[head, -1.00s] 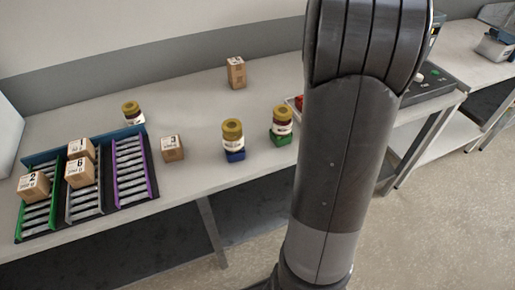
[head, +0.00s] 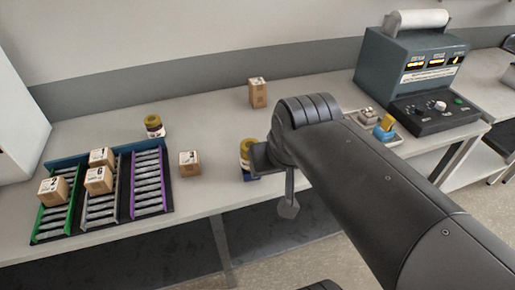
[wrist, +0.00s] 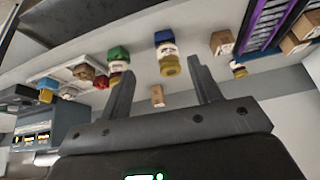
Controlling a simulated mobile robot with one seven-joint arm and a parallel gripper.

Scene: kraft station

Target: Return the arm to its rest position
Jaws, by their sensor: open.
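My arm (head: 375,180) reaches in from the lower right of the head view, its bent end by the table's front edge. My gripper (wrist: 160,66) shows in the wrist view with its two fingers apart and nothing between them. In the head view, the gripper is mostly hidden behind the arm's end. A gold-lidded jar (head: 246,148) stands partly hidden behind it.
A rack (head: 168,210) of coloured lanes holds several numbered boxes at the left. Box 3 (head: 190,164), another box (head: 258,93) and a jar (head: 154,126) stand on the table (head: 215,110). A teal machine (head: 385,62) stands back right. Open floor lies in front.

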